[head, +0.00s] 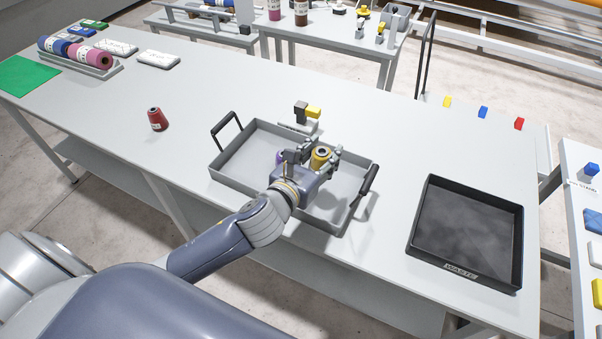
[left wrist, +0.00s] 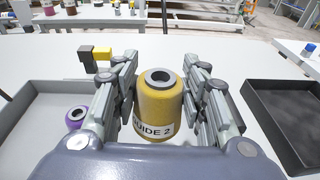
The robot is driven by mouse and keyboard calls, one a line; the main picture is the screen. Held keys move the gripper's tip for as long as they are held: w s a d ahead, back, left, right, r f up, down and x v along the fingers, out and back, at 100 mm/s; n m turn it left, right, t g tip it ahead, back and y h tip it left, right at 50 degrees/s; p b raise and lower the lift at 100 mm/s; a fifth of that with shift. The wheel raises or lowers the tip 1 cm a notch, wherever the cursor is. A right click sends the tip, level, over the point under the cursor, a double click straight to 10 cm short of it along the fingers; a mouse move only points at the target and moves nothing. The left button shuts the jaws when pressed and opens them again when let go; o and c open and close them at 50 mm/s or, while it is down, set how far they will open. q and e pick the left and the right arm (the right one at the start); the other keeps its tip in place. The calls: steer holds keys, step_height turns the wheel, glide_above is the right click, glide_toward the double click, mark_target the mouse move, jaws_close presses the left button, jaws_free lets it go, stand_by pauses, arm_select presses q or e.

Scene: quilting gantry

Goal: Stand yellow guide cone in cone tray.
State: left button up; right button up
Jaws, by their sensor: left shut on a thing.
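The yellow guide cone (head: 321,158) is upright between the fingers of my left gripper (head: 316,155), over the right half of the grey tray with two black handles (head: 243,158). In the left wrist view the cone (left wrist: 160,105) shows its "GUIDE 2" label and open top, with a finger on each side. My left gripper is shut on it. The cone's base is hidden, so I cannot tell whether it touches the tray floor. A purple cone (left wrist: 77,115) stands in the tray to the left, mostly hidden by my gripper in the head view. My right gripper is not in view.
A black waste tray (head: 513,245) lies to the right. A small stand with black and yellow blocks (head: 307,112) is just behind the tray. Rolls and packets lie at the far left.

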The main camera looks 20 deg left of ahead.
arm_select(q)
steer(key=f, duration=0.4)
steer(key=w+f, duration=0.1)
steer(key=f, duration=0.1)
steer(key=shift+a+f+b, duration=0.2)
steer(key=shift+a+b, duration=0.1)
steer(key=shift+a, duration=0.1)
steer(key=shift+d+f, duration=0.1)
steer(key=shift+f, duration=0.2)
step_height(320, 180, down, 4)
steer(key=shift+r, duration=0.2)
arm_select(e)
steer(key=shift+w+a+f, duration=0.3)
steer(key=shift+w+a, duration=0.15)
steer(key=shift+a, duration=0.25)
